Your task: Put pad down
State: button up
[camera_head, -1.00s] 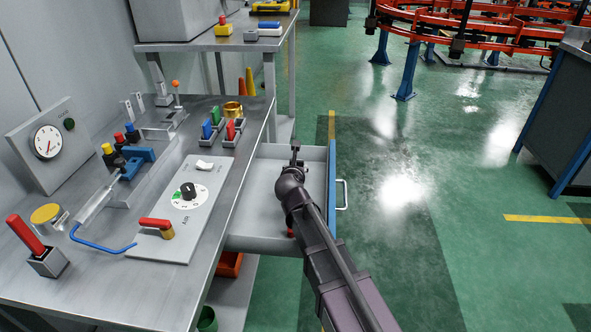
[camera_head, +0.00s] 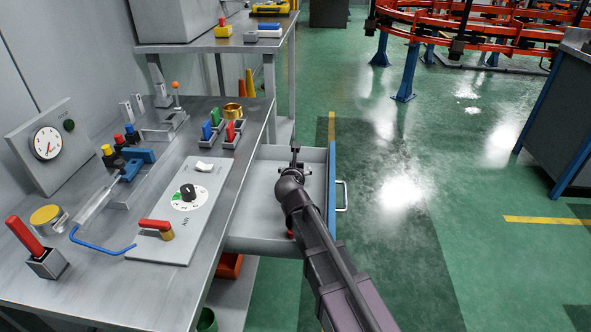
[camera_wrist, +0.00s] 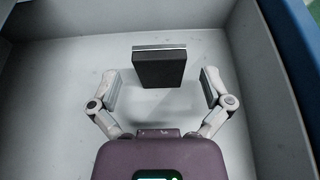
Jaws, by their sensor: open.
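The pad (camera_wrist: 159,69) is a dark block with a lighter top edge. In the wrist view it is inside the grey open drawer (camera_wrist: 55,100), near the far wall. My gripper (camera_wrist: 162,90) is open, with one finger to the left and one to the right of the pad, and a gap on each side. I cannot tell whether the pad rests fully on the drawer floor. In the head view my gripper (camera_head: 294,158) is over the open drawer (camera_head: 270,190), and the pad is hidden there.
The workbench (camera_head: 110,290) left of the drawer carries a control panel (camera_head: 180,225), a dial gauge (camera_head: 47,142) and colored-handled tools. The drawer's blue front (camera_head: 332,190) and side walls surround my gripper. Green floor to the right is open.

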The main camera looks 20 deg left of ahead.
jog(key=p+v, duration=0.4)
jog(key=v, duration=0.8)
dwell(0.5)
